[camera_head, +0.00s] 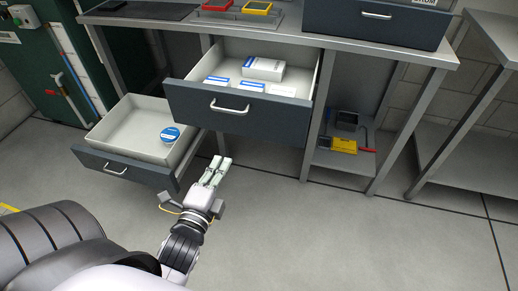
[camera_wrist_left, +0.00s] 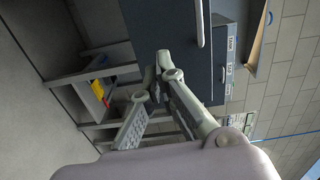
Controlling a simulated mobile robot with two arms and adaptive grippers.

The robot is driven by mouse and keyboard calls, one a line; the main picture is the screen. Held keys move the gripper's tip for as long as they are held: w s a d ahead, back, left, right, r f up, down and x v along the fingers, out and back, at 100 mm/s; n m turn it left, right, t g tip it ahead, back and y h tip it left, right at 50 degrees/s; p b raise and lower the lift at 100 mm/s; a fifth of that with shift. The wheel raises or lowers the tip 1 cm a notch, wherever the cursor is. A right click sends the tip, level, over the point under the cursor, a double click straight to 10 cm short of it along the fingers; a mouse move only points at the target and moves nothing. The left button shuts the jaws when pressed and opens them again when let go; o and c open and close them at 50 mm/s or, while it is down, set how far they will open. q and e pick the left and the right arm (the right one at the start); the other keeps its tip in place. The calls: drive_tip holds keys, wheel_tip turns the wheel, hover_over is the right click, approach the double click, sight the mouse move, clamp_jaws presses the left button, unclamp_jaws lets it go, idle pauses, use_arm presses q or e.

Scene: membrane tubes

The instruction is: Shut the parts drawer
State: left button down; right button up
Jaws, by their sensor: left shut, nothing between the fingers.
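Two drawers stand open under the workbench, and I cannot tell by any label which is the parts drawer. The upper drawer (camera_head: 190,105) has a dark front with a silver handle (camera_head: 230,107) and holds white and blue boxes. The lower drawer (camera_head: 150,176), at the left, holds a round blue-lidded item (camera_head: 170,135). My left gripper (camera_head: 220,162) is shut and empty, below the upper drawer's front and right of the lower drawer. In the left wrist view its fingertips (camera_wrist_left: 163,62) overlap the edge of a dark drawer front (camera_wrist_left: 165,25); contact is unclear. My right gripper is out of view.
The workbench top (camera_head: 300,36) overhangs the drawers, with a dark drawer unit (camera_head: 375,20) on it. A low shelf (camera_head: 345,163) at the right holds a yellow item (camera_head: 344,146) and dark bins. Bench legs stand beside it. The floor in front is clear.

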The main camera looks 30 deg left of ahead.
use_arm(q)
approach(241, 119)
drive_tip(key=b+x, duration=0.1)
drive_tip(key=x, duration=0.4)
drive_tip(key=shift+w+f, duration=0.1)
drive_tip(key=shift+w, duration=0.15)
drive_tip(key=shift+x, duration=0.85)
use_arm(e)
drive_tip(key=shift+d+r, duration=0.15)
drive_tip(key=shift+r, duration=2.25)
